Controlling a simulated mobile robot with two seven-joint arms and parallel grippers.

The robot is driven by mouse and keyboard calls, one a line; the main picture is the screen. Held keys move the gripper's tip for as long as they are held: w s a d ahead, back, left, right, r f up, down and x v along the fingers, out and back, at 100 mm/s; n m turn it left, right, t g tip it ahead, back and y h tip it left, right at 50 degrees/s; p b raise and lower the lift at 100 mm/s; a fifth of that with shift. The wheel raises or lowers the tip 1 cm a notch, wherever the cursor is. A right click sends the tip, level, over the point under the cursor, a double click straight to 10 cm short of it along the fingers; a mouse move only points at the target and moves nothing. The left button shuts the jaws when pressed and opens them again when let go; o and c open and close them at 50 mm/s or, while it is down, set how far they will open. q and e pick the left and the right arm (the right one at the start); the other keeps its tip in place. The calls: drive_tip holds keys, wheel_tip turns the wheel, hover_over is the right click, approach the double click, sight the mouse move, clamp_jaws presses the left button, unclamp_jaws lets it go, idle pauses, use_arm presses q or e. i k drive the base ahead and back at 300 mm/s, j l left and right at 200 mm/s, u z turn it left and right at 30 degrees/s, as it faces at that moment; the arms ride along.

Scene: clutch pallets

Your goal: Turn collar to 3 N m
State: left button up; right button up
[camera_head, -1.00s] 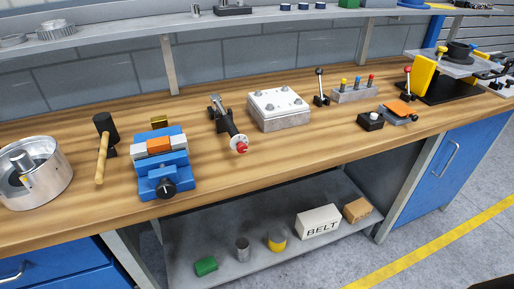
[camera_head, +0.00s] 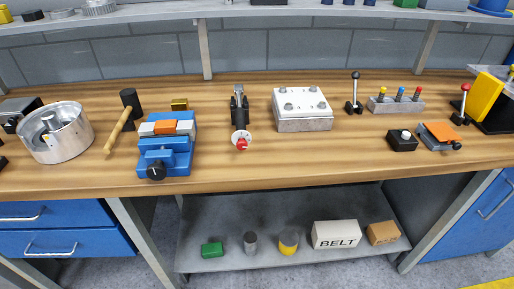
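A black upright tool on a stand (camera_head: 239,108) is near the middle of the workbench. It has a grey metal top, a white dial-like disc (camera_head: 242,139) at its front and a red tip (camera_head: 241,144). The disc may be the collar; no scale or number on it is legible at this size. A blue vise (camera_head: 165,152) with a black knob (camera_head: 156,172) stands to its left, with an orange block between pale jaws. Neither of my grippers is in view.
A hammer (camera_head: 125,122) and a round metal pot (camera_head: 56,132) lie further left. A bolted white-topped block (camera_head: 303,108), a black lever (camera_head: 354,94) and a peg rack (camera_head: 395,105) stand to the right. The bench's front strip (camera_head: 300,165) is clear. A shelf hangs above.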

sight(242, 145)
drive_tip(key=l+u, duration=0.2)
drive_tip(key=l, duration=1.8)
